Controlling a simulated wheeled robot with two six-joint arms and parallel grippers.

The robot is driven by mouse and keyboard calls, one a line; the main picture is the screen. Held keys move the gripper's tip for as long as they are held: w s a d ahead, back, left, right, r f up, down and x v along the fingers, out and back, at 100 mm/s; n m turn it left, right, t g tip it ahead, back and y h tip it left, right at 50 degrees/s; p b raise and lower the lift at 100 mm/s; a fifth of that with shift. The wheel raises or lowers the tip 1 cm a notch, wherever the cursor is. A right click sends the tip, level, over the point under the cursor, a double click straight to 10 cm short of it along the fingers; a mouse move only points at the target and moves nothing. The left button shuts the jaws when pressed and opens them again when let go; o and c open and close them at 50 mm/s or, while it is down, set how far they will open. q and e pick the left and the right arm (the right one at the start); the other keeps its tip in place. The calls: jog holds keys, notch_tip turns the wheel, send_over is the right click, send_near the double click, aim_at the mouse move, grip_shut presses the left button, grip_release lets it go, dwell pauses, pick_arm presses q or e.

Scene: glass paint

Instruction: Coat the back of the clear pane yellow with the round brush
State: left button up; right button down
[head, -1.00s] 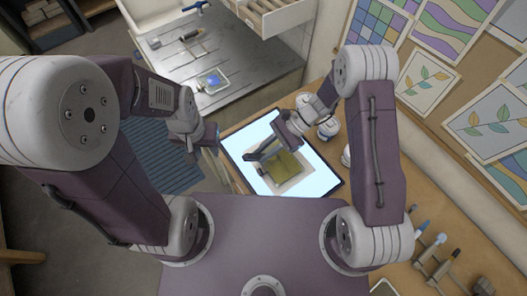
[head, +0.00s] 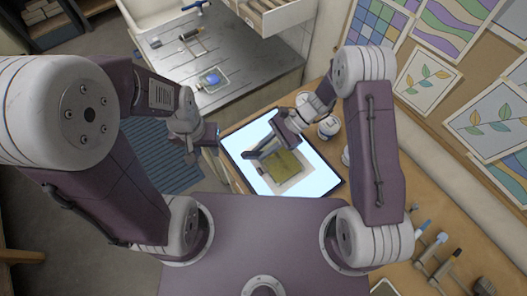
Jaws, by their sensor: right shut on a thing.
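The pane (head: 287,167) lies on the bright light panel (head: 322,176) and shows a yellow-olive coat over much of it, with a paler border around it. My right gripper (head: 262,150) is low over the pane's far left part, shut on a thin tool that I take for the round brush. Its tip is hidden by the gripper, so I cannot tell whether it touches the glass. My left gripper (head: 205,142) is empty-looking beside the panel's left edge, over the striped mat; its jaw opening is too small to read.
White jars (head: 329,127) stand right behind the panel, close to my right wrist. Several brushes and tools (head: 434,246) lie on the wooden bench at lower right. A grey side table (head: 240,92) at the back holds a blue item (head: 213,79) on a small tray.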

jog(key=shift+w+a+b, duration=0.25)
jog(key=shift+w+a, duration=0.5)
jog(key=shift+w, duration=0.35)
jog(key=shift+w+a+b, duration=0.2)
jog(key=shift+w+a, duration=0.5)
jog(key=shift+w, duration=0.35)
notch_tip(320, 180, up, 5)
jog(key=p, duration=0.4)
jog(key=shift+s, duration=0.1)
